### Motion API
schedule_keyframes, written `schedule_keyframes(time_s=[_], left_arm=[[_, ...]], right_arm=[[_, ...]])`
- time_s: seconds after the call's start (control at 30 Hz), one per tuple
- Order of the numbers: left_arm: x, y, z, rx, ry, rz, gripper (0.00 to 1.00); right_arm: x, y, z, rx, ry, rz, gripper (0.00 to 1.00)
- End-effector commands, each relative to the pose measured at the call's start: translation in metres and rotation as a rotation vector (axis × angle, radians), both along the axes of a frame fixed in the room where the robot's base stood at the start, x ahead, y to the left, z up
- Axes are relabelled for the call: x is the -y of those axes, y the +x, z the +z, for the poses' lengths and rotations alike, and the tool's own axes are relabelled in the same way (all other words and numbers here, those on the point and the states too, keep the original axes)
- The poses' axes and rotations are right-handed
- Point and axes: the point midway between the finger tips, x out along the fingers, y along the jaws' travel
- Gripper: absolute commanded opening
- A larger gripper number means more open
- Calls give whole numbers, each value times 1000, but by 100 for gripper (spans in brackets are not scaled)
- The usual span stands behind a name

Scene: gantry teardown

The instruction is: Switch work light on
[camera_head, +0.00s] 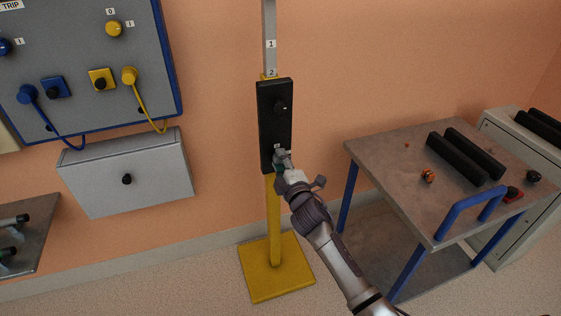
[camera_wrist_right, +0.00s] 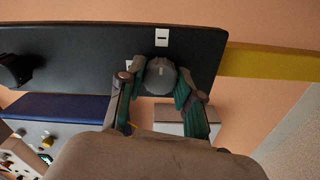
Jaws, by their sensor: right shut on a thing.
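A black switch panel (camera_head: 266,122) is mounted upright on a yellow stand in the middle of the head view. It carries a dark knob (camera_head: 279,107) in its upper part. My right gripper (camera_head: 281,160) is at the panel's lower end. In the right wrist view, the panel (camera_wrist_right: 90,52) lies across the top, and the green-padded fingers are closed around a round grey knob (camera_wrist_right: 160,76) with a line mark on its face. A small white label (camera_wrist_right: 162,37) sits beside that knob. A second black knob (camera_wrist_right: 14,70) is at the left. My left gripper is not in view.
A yellow base plate (camera_head: 277,284) stands on the floor. A cart (camera_head: 395,165) with black bars and a blue handle is at the right. A wall board (camera_head: 75,45) with blue and yellow plugs and a grey box (camera_head: 150,172) are at the left.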

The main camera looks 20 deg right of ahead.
Motion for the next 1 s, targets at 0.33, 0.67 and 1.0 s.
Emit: schedule_keyframes(time_s=[0.33, 0.67, 1.0], left_arm=[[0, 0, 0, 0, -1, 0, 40], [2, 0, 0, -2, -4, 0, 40], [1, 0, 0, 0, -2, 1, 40]], right_arm=[[0, 0, -1, -2, 1, 0, 60], [0, -6, -1, -1, -1, -1, 60], [2, -72, -2, -4, 0, 1, 60]])
